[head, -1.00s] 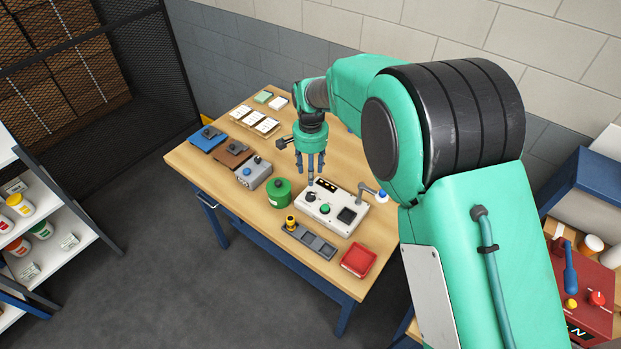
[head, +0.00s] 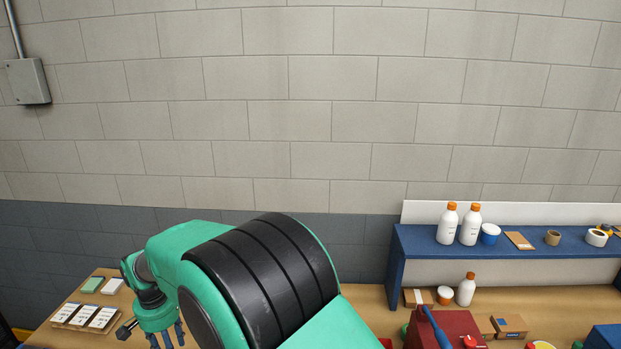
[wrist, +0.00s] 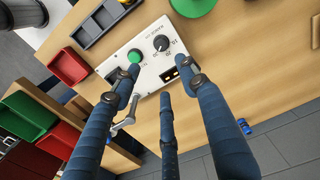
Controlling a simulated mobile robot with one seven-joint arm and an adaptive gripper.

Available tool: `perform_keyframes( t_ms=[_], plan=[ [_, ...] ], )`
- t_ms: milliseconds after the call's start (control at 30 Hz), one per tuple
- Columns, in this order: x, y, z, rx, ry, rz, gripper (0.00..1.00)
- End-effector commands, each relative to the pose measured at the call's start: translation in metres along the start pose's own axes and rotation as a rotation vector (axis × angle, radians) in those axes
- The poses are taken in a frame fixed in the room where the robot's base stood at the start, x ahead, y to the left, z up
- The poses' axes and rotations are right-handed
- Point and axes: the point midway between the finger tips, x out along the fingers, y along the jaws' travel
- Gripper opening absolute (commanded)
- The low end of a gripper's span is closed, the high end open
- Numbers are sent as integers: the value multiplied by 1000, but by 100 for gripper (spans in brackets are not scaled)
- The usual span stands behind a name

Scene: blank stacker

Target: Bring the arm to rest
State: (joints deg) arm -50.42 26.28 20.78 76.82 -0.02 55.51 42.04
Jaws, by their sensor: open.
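My arm is green with black bands and stretches left over the wooden workbench (head: 95,325) in the head view. My gripper (head: 168,338) hangs from it at the bottom edge of that view, its lower end near the frame edge. In the wrist view my gripper (wrist: 160,80) shows three blue fingers spread apart with nothing between them. They are over the bench by a white control box (wrist: 148,70) with a green button (wrist: 134,56) and a black knob (wrist: 161,42). I cannot tell the exact gap between fingertips and box.
In the wrist view a dark compartment tray (wrist: 100,20), a red tray (wrist: 67,63) and a green round container (wrist: 193,5) lie around the box. In the head view white cards (head: 103,318) lie at left; a blue shelf (head: 425,245) with bottles stands at right.

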Motion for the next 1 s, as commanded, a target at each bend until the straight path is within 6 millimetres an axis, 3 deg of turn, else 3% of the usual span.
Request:
perform_keyframes(
  t_ms=[167, 533, 767, 1000],
  plan=[
    [-34, 38, -12, 12, 22, -17, 44],
    [-126, 166, -21, 36, 92, -55, 44],
    [-174, 247, -7, 52, 142, -70, 44],
    [-213, 328, 23, 67, 198, -76, 44]
  ],
)
